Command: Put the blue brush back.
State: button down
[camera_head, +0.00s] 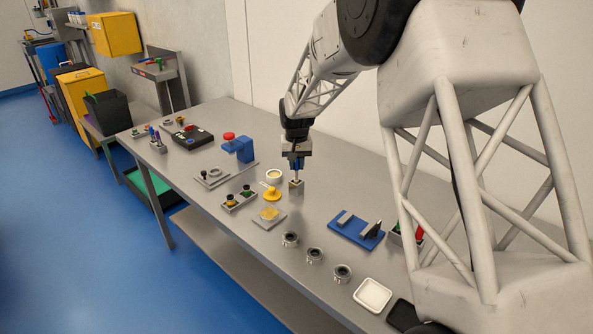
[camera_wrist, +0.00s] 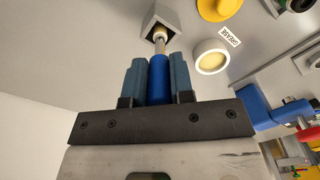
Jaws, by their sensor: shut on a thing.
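My gripper (camera_head: 296,164) points down over the table's back half, and its fingers are shut on the blue brush (camera_wrist: 158,82). The wrist view shows the brush's blue handle between the two fingers, with a pale ferrule beyond them. A small grey square holder (camera_head: 296,188) stands directly below; its open mouth also shows in the wrist view (camera_wrist: 150,22). The brush's lower end is at the holder's mouth and seems to enter it; how deep is hidden. A cup of pale grease (camera_wrist: 211,62) stands beside the holder.
A yellow round piece (camera_head: 271,195) stands left of the holder, near a two-slot rack (camera_head: 239,201). A blue block (camera_head: 245,150) stands behind left, and a blue fixture (camera_head: 356,229) lies to the right. Bare table surrounds the holder's right side.

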jog(key=shift+f, duration=1.3)
jog(key=shift+f, duration=0.1)
jog(key=c, duration=1)
grip_release()
jog(key=shift+f, duration=0.1)
notch_tip(320, 180, up, 12)
jog(key=shift+r, duration=0.2)
